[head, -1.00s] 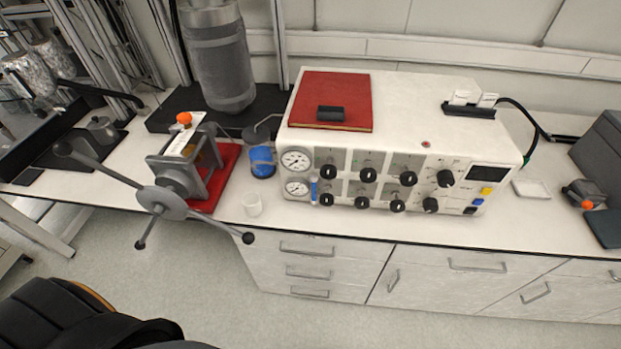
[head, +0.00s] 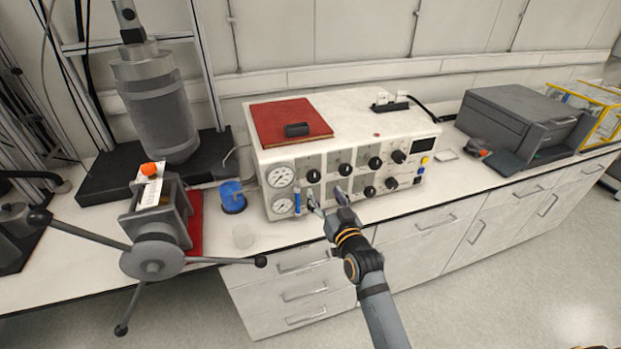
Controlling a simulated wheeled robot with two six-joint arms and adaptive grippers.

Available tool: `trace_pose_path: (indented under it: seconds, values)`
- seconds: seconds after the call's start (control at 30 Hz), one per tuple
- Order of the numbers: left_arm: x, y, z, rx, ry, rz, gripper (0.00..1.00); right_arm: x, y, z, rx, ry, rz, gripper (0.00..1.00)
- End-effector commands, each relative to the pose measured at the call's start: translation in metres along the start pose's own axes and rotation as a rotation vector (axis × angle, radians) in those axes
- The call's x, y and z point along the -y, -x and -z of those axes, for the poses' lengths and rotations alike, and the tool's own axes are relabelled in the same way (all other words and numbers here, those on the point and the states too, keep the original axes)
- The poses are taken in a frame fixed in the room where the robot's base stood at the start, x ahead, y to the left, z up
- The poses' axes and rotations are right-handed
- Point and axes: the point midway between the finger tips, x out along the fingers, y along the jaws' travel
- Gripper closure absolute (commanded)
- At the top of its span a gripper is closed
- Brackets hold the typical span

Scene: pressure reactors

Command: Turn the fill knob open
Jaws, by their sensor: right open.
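The white control box (head: 350,104) stands on the bench with two rows of black knobs on its front. The upper row includes a left knob (head: 313,176), a second (head: 345,169) and a third (head: 375,163). In the lower row a knob (head: 369,191) shows to the right of my gripper. The labels are too small to read, so I cannot tell which is the fill knob. My right gripper (head: 325,191) is open in front of the panel's lower left part, its fingers pointing at it and partly hiding the lower left knobs. Contact cannot be told. My left gripper is out of view.
Two gauges, the upper one (head: 280,176) clear, sit at the panel's left. A red book (head: 288,122) lies on the box.

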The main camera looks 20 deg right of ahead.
Motion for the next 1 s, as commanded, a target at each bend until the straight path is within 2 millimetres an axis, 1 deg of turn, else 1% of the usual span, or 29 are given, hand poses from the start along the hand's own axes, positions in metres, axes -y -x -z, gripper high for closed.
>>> trace_pose_path:
  seconds: [0.03, 0.2, 0.33, 0.4, 0.5, 0.77, 1.0]
  values:
    - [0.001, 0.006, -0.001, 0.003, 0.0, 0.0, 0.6, 0.001, -0.012, 0.005, -0.003, 0.001, 0.001, 0.36]
    - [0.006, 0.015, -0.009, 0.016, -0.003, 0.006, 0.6, 0.001, -0.049, 0.004, -0.002, -0.001, 0.001, 0.36]
    - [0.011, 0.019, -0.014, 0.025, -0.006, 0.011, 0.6, 0.001, -0.07, 0.003, -0.001, -0.001, 0.001, 0.36]
    - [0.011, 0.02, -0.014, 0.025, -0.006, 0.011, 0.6, 0.0, -0.077, 0.002, -0.001, 0.0, 0.0, 0.36]
    - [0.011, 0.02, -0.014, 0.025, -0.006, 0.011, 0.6, 0.0, -0.083, 0.001, 0.001, 0.0, 0.0, 0.36]
    - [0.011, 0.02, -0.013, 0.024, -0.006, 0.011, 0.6, 0.0, -0.084, 0.0, 0.001, 0.0, 0.0, 0.36]
    - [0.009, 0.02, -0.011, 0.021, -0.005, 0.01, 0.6, 0.0, -0.084, 0.0, 0.001, 0.0, 0.0, 0.69]
